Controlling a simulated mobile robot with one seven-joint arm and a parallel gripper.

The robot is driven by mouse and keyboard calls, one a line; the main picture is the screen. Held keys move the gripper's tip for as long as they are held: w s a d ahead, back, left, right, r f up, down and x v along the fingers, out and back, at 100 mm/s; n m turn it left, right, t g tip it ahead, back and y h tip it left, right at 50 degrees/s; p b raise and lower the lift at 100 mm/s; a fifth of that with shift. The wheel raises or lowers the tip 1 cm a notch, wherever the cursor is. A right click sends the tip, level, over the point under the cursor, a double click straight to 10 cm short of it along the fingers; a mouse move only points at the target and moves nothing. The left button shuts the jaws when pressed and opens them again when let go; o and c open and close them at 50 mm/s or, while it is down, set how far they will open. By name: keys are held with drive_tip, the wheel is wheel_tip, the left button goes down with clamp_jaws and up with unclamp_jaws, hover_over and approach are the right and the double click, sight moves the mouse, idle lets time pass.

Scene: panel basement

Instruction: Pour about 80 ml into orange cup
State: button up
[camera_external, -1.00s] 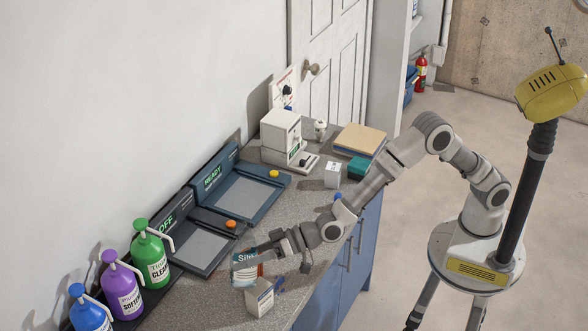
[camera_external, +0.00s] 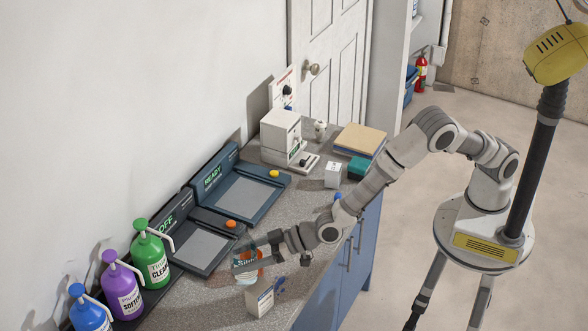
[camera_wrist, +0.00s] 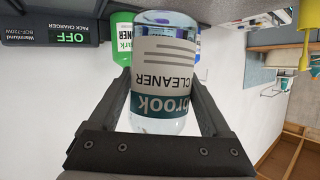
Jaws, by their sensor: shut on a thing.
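My gripper (camera_external: 271,250) is shut on a clear bottle (camera_external: 244,262) with a white and teal label, held over the front part of the counter. The bottle fills the middle of the wrist view (camera_wrist: 164,75), between the two fingers; its label there reads "CLEANER" and is upside down in the picture. In the external view the bottle looks tilted. A small orange patch (camera_external: 260,275) shows beside the bottle; it may be the orange cup, mostly hidden. I cannot tell the liquid level or whether any liquid is flowing.
Green (camera_external: 151,256), purple (camera_external: 122,291) and blue (camera_external: 88,312) pump bottles stand at left. Two charger units (camera_external: 205,243) line the wall.

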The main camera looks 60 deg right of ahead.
drive_tip(key=shift+w+d+f+n+h+p, duration=0.1)
drive_tip(key=shift+n+h+p, duration=0.3)
drive_tip(key=shift+p, duration=0.6)
idle(1.5)
